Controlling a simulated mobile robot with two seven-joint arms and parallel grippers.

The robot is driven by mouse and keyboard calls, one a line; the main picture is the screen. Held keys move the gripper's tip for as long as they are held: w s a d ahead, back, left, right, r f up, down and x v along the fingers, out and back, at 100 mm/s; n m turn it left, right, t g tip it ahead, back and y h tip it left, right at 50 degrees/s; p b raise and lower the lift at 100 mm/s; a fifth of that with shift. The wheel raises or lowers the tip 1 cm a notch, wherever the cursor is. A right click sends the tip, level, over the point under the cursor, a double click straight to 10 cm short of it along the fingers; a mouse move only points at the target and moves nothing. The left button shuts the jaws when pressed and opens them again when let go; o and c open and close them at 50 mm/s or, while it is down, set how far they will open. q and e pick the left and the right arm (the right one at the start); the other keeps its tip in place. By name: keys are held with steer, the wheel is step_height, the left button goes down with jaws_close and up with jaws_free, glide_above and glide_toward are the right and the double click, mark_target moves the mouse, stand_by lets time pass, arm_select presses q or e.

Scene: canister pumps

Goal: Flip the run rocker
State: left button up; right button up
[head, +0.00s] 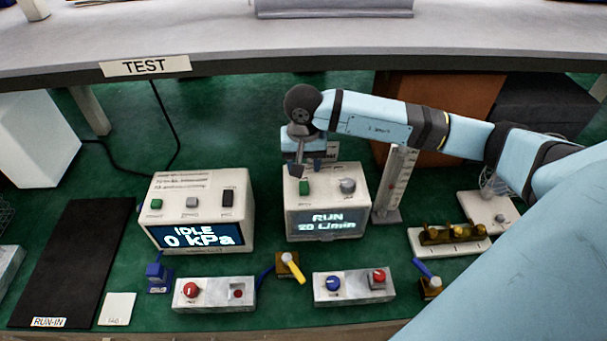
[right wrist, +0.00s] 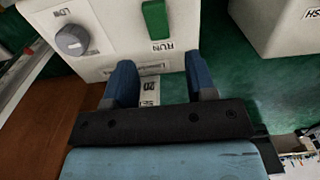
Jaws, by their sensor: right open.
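The run rocker (head: 304,187) is a small green switch on top of a white box (head: 293,222) whose screen reads "RUN 20 L/min". In the right wrist view the green rocker (right wrist: 155,22) sits beside the label "RUN", at the top of the picture. My right gripper (head: 297,172) is above the rear left part of this box, close to the rocker. In the right wrist view its two blue fingers (right wrist: 160,82) are apart with nothing between them, and the rocker is beyond their tips. My left gripper is not in view.
A grey knob (head: 347,185) is right of the rocker. A second white box (head: 185,183) reading "IDLE 0 kPa" stands to the left. A flowmeter-like column (head: 394,185) stands close on the right. Button boxes (head: 353,288) and valves line the front.

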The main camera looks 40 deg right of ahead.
mark_target(304, 181)
step_height(304, 181, down, 5)
stand_by(0.3)
steer(key=c, duration=0.9)
steer(key=shift+f, duration=0.15)
steer(key=t+h+b, duration=0.1)
steer(key=t+b, duration=0.1)
steer(key=b, duration=0.3)
steer(key=shift+s+a, duration=0.15)
steer(key=shift+s+r+t+h+b, duration=0.1)
steer(key=shift+r+t+h+b, duration=0.15)
steer(key=shift+b, duration=0.3)
steer(key=shift+t, duration=0.25)
steer(key=shift+r, duration=0.15)
